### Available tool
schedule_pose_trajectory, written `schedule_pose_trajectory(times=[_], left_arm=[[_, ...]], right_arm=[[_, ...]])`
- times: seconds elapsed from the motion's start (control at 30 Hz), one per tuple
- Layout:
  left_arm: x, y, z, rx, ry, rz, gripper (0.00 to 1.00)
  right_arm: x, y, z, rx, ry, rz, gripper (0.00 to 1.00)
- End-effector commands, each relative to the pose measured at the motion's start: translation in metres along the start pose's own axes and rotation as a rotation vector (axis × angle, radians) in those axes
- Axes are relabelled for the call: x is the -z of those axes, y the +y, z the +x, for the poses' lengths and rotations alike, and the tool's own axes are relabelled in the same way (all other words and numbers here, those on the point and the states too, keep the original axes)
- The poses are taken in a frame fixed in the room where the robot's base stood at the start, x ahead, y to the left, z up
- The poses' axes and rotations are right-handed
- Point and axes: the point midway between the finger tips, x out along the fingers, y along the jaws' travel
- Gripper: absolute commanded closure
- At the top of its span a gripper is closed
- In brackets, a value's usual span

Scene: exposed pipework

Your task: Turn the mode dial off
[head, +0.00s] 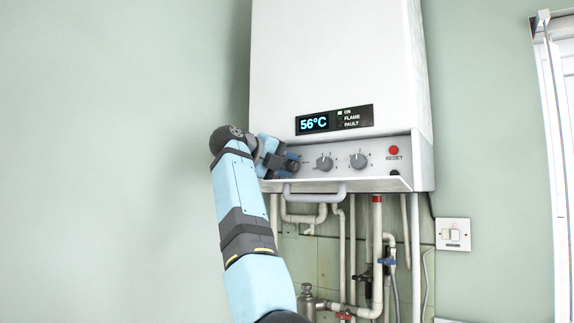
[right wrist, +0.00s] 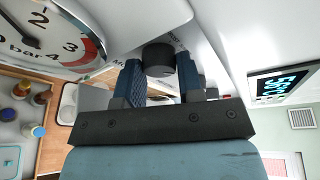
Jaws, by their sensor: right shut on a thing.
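The white boiler (head: 340,60) hangs on the wall with a grey control panel (head: 340,175) along its lower front. My right gripper (head: 291,164) is at the panel's left end. In the right wrist view its two blue fingers are shut on a dark round dial (right wrist: 158,57), one finger on each side. I take this for the mode dial; its label and pointer are mostly hidden. Two more dials, a middle one (head: 324,162) and a right one (head: 358,160), stand free to the right. The display (head: 313,123) reads 56°C and the ON light is green. My left gripper is out of view.
A fold-down flap with a grey handle (head: 314,192) juts out under the dials. A red reset button (head: 393,150) is at the panel's right. Pipes (head: 377,240) run below the boiler. A pressure gauge (right wrist: 50,35) is close to the gripper. The wall at left is clear.

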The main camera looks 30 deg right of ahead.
Motion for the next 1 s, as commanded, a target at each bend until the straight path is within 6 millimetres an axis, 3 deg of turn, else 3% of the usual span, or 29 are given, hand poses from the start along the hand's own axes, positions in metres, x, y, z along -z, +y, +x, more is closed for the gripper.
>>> schedule_pose_trajectory(times=[0.13,0.43,0.47,0.5,0.83,1.0], left_arm=[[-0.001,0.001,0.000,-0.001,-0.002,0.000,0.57],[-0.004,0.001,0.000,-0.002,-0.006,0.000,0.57],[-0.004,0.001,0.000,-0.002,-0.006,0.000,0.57],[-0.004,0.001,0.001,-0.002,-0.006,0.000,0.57],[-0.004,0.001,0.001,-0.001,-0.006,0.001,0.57],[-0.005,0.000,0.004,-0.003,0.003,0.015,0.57]], right_arm=[[0.000,0.004,-0.001,0.030,0.006,-0.097,0.89],[0.000,0.004,0.000,0.034,0.008,-0.110,0.89],[0.000,0.004,0.000,0.034,0.008,-0.110,0.61],[0.000,0.004,0.000,0.034,0.008,-0.109,0.55],[0.000,0.003,-0.004,0.035,0.006,-0.106,0.55],[0.000,0.004,-0.027,0.035,0.003,-0.105,0.55]])
